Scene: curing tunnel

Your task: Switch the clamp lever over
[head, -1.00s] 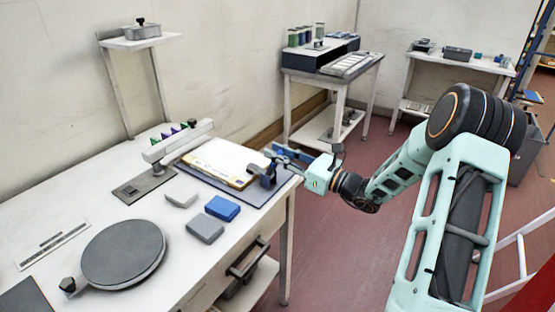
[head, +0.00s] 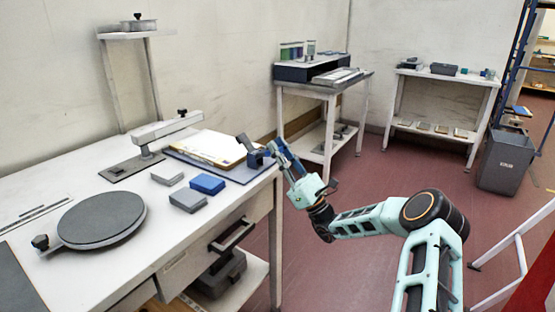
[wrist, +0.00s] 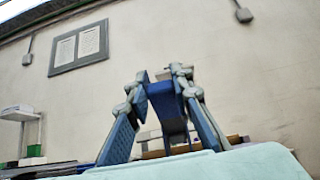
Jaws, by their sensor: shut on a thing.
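The dark blue clamp (head: 258,157) sits at the front right edge of the base board (head: 240,174), beside a white sheet on a wooden-edged frame (head: 208,147). A dark piece of it stands up at its left. My gripper (head: 277,150) is at the clamp's right side, reaching up from the lower right. In the wrist view my gripper's two blue fingers close on a dark blue piece, the clamp lever (wrist: 168,105). In the head view the fingers hide where they meet the lever.
Blue (head: 207,184) and grey (head: 188,202) blocks lie in front of the board. A round dark plate (head: 100,218) is at the left, and a hinged white arm (head: 166,128) stands behind.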

